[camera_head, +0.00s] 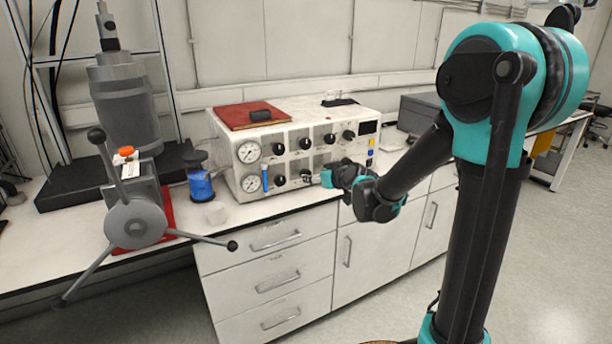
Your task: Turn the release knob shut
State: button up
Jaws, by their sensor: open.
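The white control panel box (300,159) stands on the bench and has two rows of black knobs on its front. I cannot read which knob is the release knob. Upper-row knobs include one at the left (278,149) and one at the right (349,135). In the lower row, a left knob (279,180) and a middle knob (305,174) show. My gripper (314,178) is open in front of the lower row, close to the middle knob. Whether it touches a knob cannot be told. My gripper and wrist cover the lower row's right part.
Two round gauges sit at the panel's left, including the upper gauge (248,152). A red book (246,115) lies on top of the panel. A blue bottle (201,185) and a grey reactor with a spoked handwheel (135,222) stand to the left. Drawers are below; floor is free at right.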

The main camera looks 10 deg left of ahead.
aim_at(307, 174)
jog(key=x, duration=0.9)
jog(key=c, duration=1.2)
